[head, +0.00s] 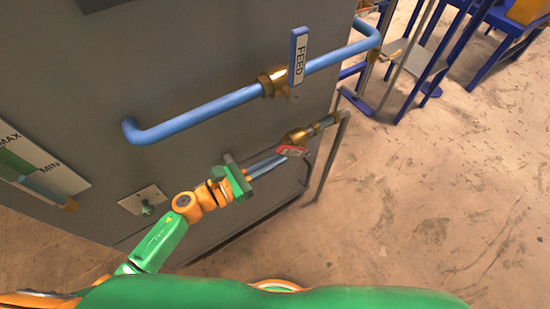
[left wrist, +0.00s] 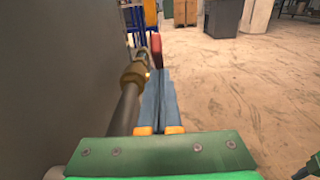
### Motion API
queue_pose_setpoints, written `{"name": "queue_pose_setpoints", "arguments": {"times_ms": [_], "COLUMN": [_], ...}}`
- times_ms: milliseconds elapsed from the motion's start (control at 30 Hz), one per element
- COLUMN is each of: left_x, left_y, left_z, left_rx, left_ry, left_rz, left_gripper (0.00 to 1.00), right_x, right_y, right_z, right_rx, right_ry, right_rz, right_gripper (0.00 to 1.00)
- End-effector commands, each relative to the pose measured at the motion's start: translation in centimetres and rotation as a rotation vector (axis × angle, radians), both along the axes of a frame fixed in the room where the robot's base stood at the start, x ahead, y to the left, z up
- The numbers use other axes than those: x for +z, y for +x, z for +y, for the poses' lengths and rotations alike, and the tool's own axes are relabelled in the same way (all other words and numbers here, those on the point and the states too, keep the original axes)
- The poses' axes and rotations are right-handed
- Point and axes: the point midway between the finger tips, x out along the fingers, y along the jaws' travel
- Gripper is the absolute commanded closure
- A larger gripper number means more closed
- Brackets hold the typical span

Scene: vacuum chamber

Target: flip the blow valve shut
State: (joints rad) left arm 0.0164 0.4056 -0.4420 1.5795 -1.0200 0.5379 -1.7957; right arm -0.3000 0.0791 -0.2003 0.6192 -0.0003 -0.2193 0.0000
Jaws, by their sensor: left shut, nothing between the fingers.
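The blow valve has a brass body (head: 300,135) on a grey pipe low on the chamber wall. Its red lever (head: 293,151), with pale lettering, sits just below the brass body. In the left wrist view the red lever (left wrist: 157,50) stands beyond the fingertips, right of the brass body (left wrist: 135,75). My left gripper (head: 280,160) is shut and empty, its blue-grey fingers pointing at the lever. The tips overlap the lever's near end in view; I cannot tell whether they touch.
Above runs a blue pipe (head: 200,113) with a brass valve (head: 272,82) and a blue FEED lever (head: 299,55) standing across it. A MAX/MIN gauge (head: 45,165) is on the wall at left. Blue frames stand at the back right. The floor at right is clear.

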Motion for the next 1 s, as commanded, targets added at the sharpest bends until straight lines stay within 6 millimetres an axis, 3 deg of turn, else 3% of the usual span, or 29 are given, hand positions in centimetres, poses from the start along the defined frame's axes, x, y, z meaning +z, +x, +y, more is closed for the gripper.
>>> {"name": "queue_pose_setpoints", "arguments": {"times_ms": [33,300,533,1000], "left_x": [2.4,3.8,4.5,5.6], "left_y": [0.1,1.0,1.8,3.2], "left_z": [-0.1,-1.1,-2.4,-4.5], "left_rx": [-0.002,0.001,0.000,-0.001], "left_ry": [0.038,0.219,0.208,0.208], "left_rz": [0.022,0.148,0.151,0.151], "left_gripper": [1.00,1.00,1.00,1.00], "right_x": [3.4,8.9,10.7,11.4], "right_y": [0.0,0.0,0.0,0.0], "right_z": [0.0,0.0,0.0,0.0], "right_rx": [0.000,-0.001,-0.001,-0.001], "right_ry": [0.000,0.000,0.000,0.000], "right_rz": [0.000,0.000,0.000,0.000], "right_gripper": [0.53,0.53,0.53,0.53]}}
